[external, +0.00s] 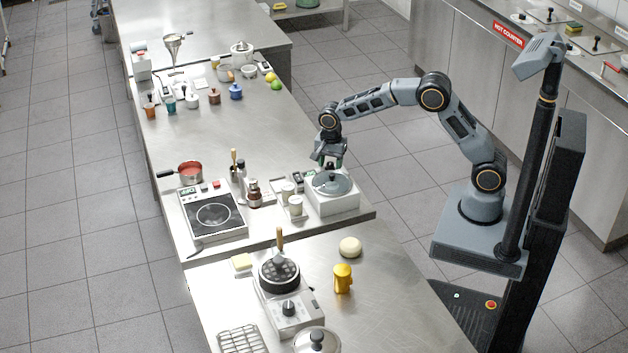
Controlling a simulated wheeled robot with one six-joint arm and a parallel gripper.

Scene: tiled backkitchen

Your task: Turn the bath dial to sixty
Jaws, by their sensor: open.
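A white box-shaped unit with a round grey lid (332,184) and a dark lid knob stands near the right edge of the steel table; it looks like the bath. My gripper (333,163) is open, pointing down just above the back of this lid. I cannot tell whether it touches anything. No dial on this unit can be made out; its back is partly behind my gripper. A second unit (297,322) on the front table has a black dial (289,308) and a dark round pan (279,272). The dial settings are too small to read.
Small white jars (295,205) and a brown bottle (254,192) crowd the bath's left side. A black-topped hob (213,213) and red saucepan (190,170) stand farther left. A yellow shaker (343,278) and pale ball (350,247) are in front.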

